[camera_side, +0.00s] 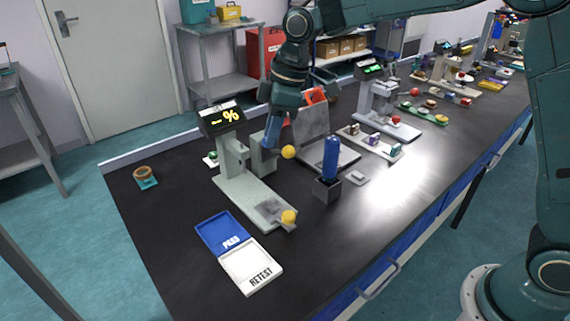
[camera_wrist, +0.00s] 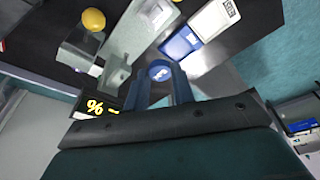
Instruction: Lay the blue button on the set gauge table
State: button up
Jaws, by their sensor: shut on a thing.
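My gripper (camera_wrist: 160,82) is shut on the blue button (camera_wrist: 160,72), a round disc with a pale mark between the blue fingertips. In the side view my gripper (camera_side: 269,140) points down behind the gauge's column, and I cannot make out the button there. The gauge is a pale grey-green stand with a lit percent display (camera_side: 221,117). A darker square table (camera_side: 268,209) sits at the front end of its base, beside a yellow knob (camera_side: 288,217). The table also shows in the wrist view (camera_wrist: 158,14). The button is held apart from it.
A blue PASS tray (camera_side: 221,232) and white RETEST tray (camera_side: 250,266) lie in front of the gauge. A blue-handled tool (camera_side: 331,157) stands in a dark block to the right. A yellow ball (camera_side: 288,152) sticks out near my gripper. The bench's left part is mostly clear.

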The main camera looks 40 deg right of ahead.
send_over(270, 205)
jog(key=f, duration=1.2)
jog(key=shift+s+d+f, duration=0.25)
jog(key=shift+s+d, duration=0.1)
jog(key=shift+d, duration=0.05)
jog(key=shift+f, duration=0.1)
jog(key=shift+f, duration=2.05)
jog(key=shift+f, duration=0.15)
jog(key=o, duration=0.9)
jog(key=shift+o, duration=0.2)
